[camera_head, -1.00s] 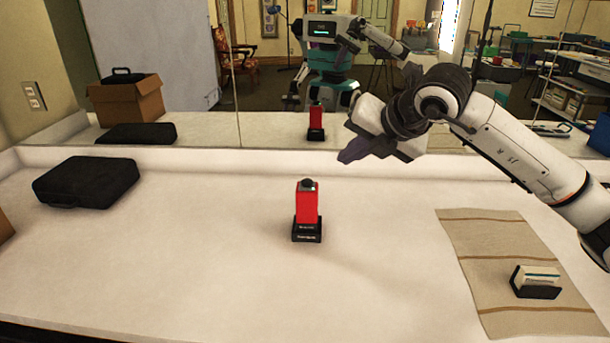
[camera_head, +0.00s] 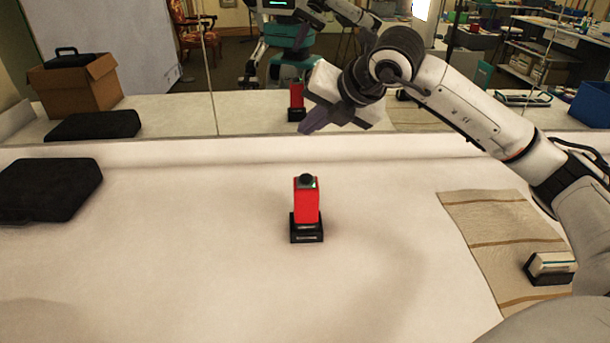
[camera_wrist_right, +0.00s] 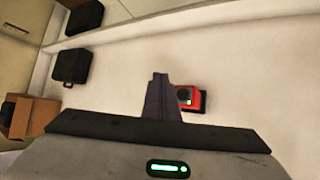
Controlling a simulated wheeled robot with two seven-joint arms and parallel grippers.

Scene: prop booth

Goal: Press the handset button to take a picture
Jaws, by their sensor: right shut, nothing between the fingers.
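The red handset (camera_head: 306,207) stands upright in its black base (camera_head: 307,236) near the middle of the white counter, with a dark round button (camera_head: 306,181) on top. In the right wrist view the handset (camera_wrist_right: 184,101) shows from above, just right of the fingertips. My right gripper (camera_head: 312,125) is shut and empty, above and behind the handset in the head view, apart from it. Its closed fingers also show in the right wrist view (camera_wrist_right: 160,80). My left gripper is not in view.
A black case (camera_head: 48,190) lies at the left. A striped mat (camera_head: 490,225) with a card holder (camera_head: 550,268) lies at the right. A mirror (camera_head: 170,110) runs along the back and reflects the room. The counter around the handset is clear.

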